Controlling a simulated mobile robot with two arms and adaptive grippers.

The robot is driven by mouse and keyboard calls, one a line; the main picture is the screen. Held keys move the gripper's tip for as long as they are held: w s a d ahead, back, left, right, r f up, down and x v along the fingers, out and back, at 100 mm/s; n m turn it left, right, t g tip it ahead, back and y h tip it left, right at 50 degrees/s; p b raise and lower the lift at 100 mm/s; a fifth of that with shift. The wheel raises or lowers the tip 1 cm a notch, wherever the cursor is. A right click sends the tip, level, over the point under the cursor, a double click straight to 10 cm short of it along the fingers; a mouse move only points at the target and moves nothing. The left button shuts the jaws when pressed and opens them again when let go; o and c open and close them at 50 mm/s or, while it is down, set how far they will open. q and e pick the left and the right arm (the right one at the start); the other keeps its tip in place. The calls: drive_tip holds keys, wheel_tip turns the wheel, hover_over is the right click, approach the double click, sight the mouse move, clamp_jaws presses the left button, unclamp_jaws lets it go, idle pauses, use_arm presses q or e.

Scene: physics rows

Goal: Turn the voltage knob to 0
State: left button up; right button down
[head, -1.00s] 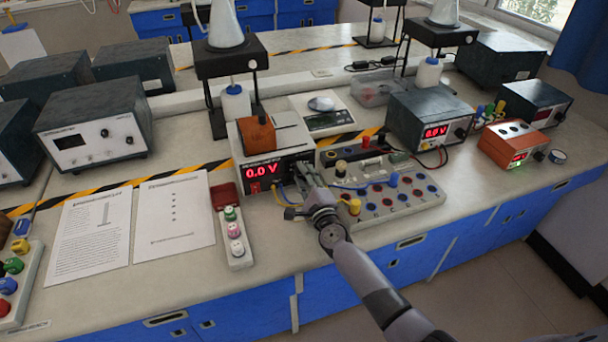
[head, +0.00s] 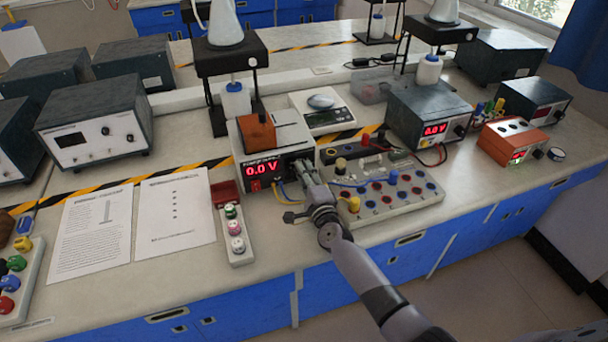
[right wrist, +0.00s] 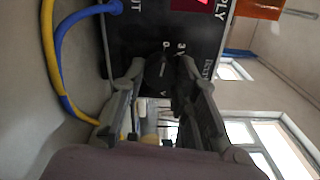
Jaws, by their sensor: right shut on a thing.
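The power supply (head: 272,140) stands mid-bench with a red display (head: 263,168) reading 0.0 V and an orange block on top. My right gripper (head: 304,176) reaches the right side of its front panel. In the right wrist view the black round knob (right wrist: 158,72) on the dark panel sits between the two fingers of the gripper (right wrist: 160,80), which is shut on it. In the head view the gripper hides the knob. The left gripper is not in view.
Blue and yellow cables (right wrist: 62,60) run from the panel close beside the gripper. A socket board (head: 400,205) lies right of the gripper. A strip of coloured pieces (head: 238,250) lies to the left, with two printed sheets beyond. Bench front is clear.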

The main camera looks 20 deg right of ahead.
drive_tip(key=c, duration=1.2)
unclamp_jaws()
drive_tip(key=shift+c, duration=0.2)
drive_tip(key=s, duration=1.2)
drive_tip(key=shift+d, duration=0.15)
drive_tip(key=shift+s+f, duration=0.1)
drive_tip(key=shift+f, duration=0.05)
